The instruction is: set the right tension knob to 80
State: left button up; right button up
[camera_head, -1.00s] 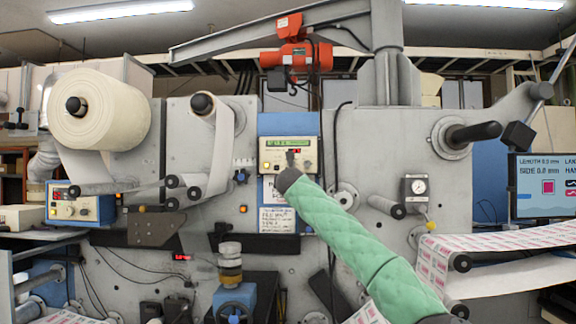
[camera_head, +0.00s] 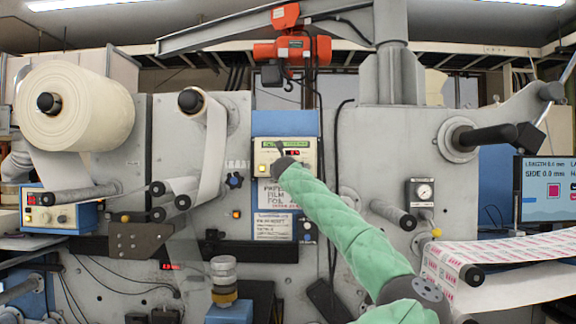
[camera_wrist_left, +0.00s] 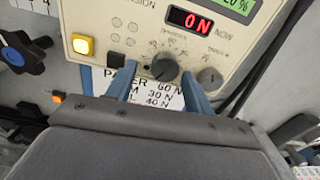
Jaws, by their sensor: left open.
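The tension panel (camera_head: 262,155) is a cream box on the machine. In the left wrist view it has a dark grey round knob (camera_wrist_left: 165,67) with scale marks around it and a smaller grey knob (camera_wrist_left: 210,78) to its right. In the head view my green-sleeved arm reaches the panel and hides the knobs. My right gripper is not in view.
A yellow lit button (camera_wrist_left: 83,45) and a black button sit left of the knob. A label (camera_wrist_left: 150,88) is under the panel. Another control box (camera_head: 60,212) stands at the left below a paper roll (camera_head: 85,110). An orange hoist (camera_head: 292,50) hangs above.

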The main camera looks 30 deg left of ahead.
pick_arm(q)
jog(key=shift+w+d+r, duration=0.1)
jog(key=shift+w+r, duration=0.15)
jog(key=shift+w, duration=0.05)
jog(key=shift+w+f, duration=0.1)
jog(key=shift+c, duration=0.6)
jog(key=c, duration=0.9)
jog(key=shift+o, duration=0.3)
